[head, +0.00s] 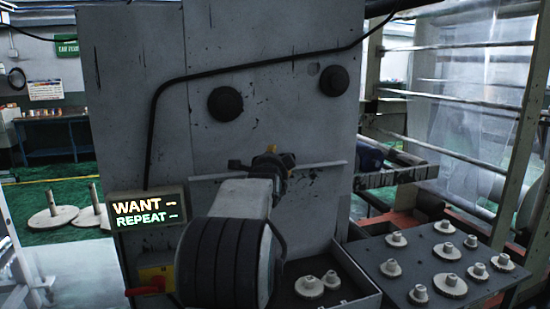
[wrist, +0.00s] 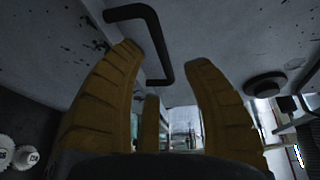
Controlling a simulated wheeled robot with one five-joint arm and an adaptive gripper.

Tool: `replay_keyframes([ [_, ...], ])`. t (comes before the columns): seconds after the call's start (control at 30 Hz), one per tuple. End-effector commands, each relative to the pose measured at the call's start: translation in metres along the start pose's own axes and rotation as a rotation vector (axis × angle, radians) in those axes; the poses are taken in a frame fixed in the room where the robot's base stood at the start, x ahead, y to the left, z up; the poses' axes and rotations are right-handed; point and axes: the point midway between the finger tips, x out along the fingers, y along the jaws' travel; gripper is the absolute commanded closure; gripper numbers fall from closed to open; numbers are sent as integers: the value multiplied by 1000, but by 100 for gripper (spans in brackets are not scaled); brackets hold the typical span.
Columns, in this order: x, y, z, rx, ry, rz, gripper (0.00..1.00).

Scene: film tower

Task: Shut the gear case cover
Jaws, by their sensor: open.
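A large grey machine front (head: 270,110) fills the middle of the head view. A pale horizontal edge (head: 320,165) crosses it behind my gripper (head: 273,160); I cannot tell whether this edge belongs to the gear case cover. In the wrist view, a black bent handle (wrist: 153,35) stands out from a grey panel (wrist: 215,30). My gripper's yellow fingers (wrist: 165,58) are spread open and empty, with the handle at and beyond the fingertips. Whether they touch it cannot be told. In the head view, my arm hides the area below the edge, and the handle is not clear.
Two round black knobs (head: 225,104) (head: 334,81) and a black cable (head: 240,67) are on the machine front. A lit sign (head: 147,208) hangs at left. Gears sit in an open tray (head: 362,298) and on a dark table (head: 375,262) at right. A rack (head: 515,130) stands behind.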

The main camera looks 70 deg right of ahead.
Motion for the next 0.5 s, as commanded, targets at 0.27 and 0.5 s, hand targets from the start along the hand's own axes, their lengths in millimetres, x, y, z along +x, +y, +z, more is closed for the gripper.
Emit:
replay_keyframes([
  [0.27, 32, -1, 0, -2, 0, 1, 55],
  [0.5, 46, 0, 0, -2, 0, 0, 55],
])
